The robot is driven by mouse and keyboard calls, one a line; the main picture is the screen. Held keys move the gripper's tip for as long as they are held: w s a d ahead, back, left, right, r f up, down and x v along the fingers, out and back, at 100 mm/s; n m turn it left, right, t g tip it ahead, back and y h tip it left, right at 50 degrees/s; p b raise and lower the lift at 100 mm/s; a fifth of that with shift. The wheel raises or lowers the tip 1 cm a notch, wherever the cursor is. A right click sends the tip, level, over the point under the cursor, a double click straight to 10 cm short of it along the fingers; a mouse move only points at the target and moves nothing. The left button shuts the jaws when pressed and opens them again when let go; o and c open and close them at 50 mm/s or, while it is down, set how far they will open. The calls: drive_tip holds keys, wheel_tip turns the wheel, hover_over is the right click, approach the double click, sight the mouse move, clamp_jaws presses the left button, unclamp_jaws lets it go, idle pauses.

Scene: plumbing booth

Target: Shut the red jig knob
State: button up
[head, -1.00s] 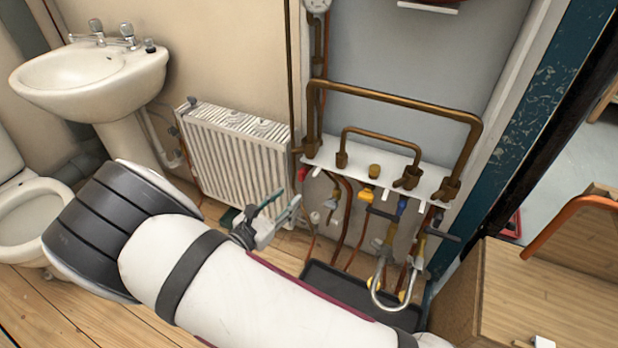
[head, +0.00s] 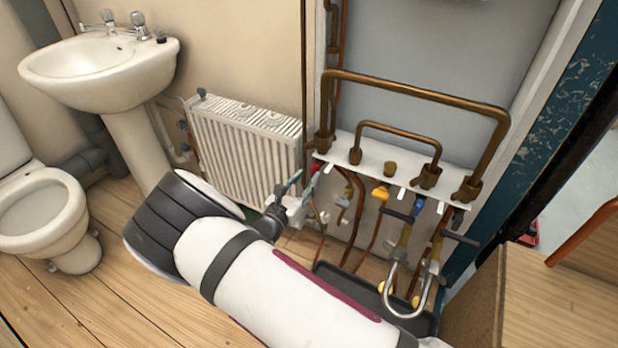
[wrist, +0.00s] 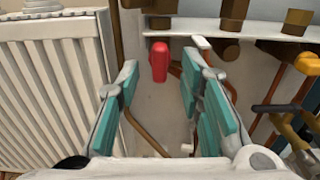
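The red jig knob (wrist: 159,62) shows in the wrist view, hanging upright below the white jig shelf (wrist: 255,30), ahead of my gripper and between the lines of its fingers. In the head view the red knob (head: 314,168) is a small patch under the left end of the shelf, partly hidden by my gripper (head: 294,190). My gripper (wrist: 160,100) is open, with teal pads on both fingers and nothing between them. The fingertips look just short of the knob; whether they touch it I cannot tell.
A white radiator (head: 245,140) stands close on the left. Yellow (head: 381,193) and blue (head: 418,207) knobs hang further right under the shelf. Copper pipes run down to a black tray (head: 345,285). A wooden box (head: 505,300) stands at right.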

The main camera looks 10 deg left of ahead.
sight(314, 170)
drive_tip(key=shift+x, duration=1.3)
drive_tip(key=shift+c, duration=0.5)
clamp_jaws()
